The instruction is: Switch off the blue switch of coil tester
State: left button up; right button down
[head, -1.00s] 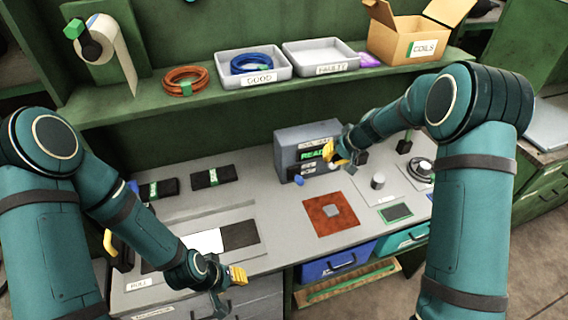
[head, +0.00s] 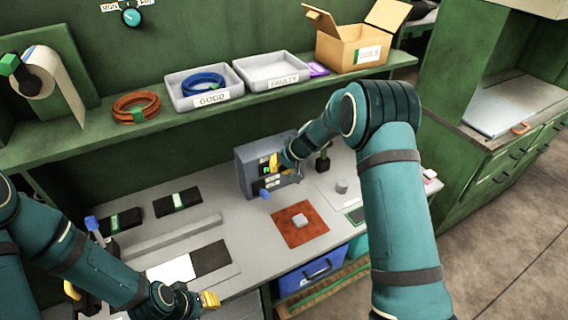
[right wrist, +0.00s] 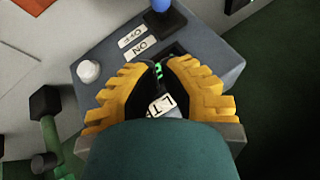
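The coil tester (head: 250,178) is a grey box at the back of the bench in the head view. Its blue switch (head: 265,193) has a round blue knob and sticks out low on the front. In the right wrist view, the blue knob (right wrist: 162,5) is at the top edge, near the OFF and ON labels; its setting cannot be told. My right gripper (head: 276,163) is at the tester's front, above the switch and apart from it. My left gripper (head: 208,300) is low over the bench, partly hidden.
A white knob (right wrist: 88,70) is on the tester. A brown mat (head: 292,231) with a grey block lies in front. The shelf above holds the GOOD tray (head: 211,98), FAULTY tray (head: 283,82) and a cardboard box (head: 355,52).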

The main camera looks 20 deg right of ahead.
aim_at(263, 192)
jog(key=a+f, duration=0.3)
jog(key=f, duration=0.3)
jog(key=shift+a+f, duration=0.15)
jog(key=shift+f, duration=0.25)
